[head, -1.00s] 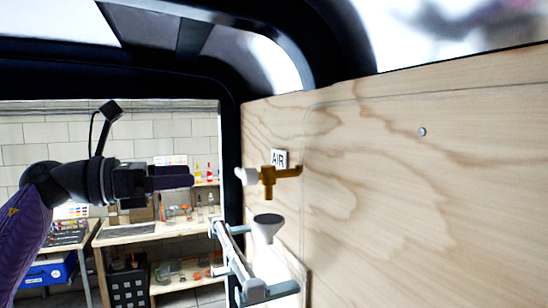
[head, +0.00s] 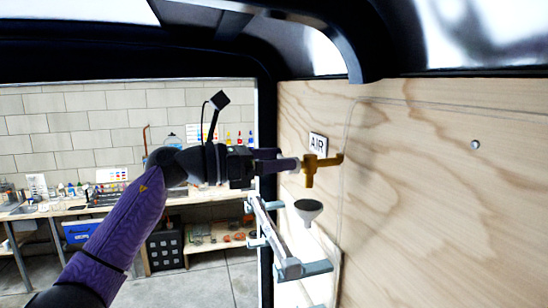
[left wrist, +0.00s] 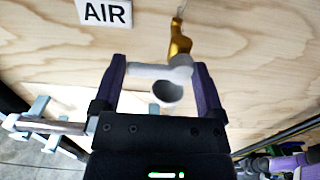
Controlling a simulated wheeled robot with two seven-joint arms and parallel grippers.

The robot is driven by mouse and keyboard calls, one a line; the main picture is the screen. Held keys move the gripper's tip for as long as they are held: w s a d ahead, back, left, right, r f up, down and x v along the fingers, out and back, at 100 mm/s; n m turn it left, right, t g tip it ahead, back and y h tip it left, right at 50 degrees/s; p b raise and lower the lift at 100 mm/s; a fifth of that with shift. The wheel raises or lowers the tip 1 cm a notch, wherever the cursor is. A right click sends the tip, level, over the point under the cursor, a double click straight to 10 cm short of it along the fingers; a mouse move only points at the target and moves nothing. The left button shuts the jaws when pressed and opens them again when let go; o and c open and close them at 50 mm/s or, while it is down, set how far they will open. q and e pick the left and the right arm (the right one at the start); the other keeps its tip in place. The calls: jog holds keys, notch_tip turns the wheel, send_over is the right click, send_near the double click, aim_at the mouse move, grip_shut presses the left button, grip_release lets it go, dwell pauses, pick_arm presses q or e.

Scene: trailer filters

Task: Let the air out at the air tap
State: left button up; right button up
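The brass air tap (head: 310,172) sticks out from the plywood wall beside the AIR label (head: 318,143). Its white handle (head: 288,164) points left toward my left gripper (head: 279,158). In the left wrist view, the tap's brass body (left wrist: 179,44) is just beyond the fingertips. The white handle (left wrist: 147,70) lies across the gap between the two purple fingers of my left gripper (left wrist: 159,64). These fingers are spread wide, one on each side of the handle; whether either touches it, I cannot tell.
A grey funnel (head: 308,208) is mounted below the tap; its cup (left wrist: 167,93) shows under the handle. A metal rail bracket (head: 290,268) is on the wall below. Workbenches (head: 200,205) stand outside the opening.

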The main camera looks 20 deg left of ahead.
pick_arm(q)
jog(key=c, duration=0.3)
jog(key=shift+c, duration=0.2)
jog(key=shift+s+d+f+n+p, duration=0.15)
jog(key=shift+f+n, duration=0.3)
jog(key=shift+n, duration=2.15)
jog(key=shift+s+f+n+p, duration=0.2)
jog(key=shift+f+n, duration=0.25)
jog(key=shift+n, duration=2.15)
jog(key=shift+s+d+f+n+p, duration=0.15)
jog(key=shift+f+n, duration=0.3)
jog(key=shift+n, duration=2.15)
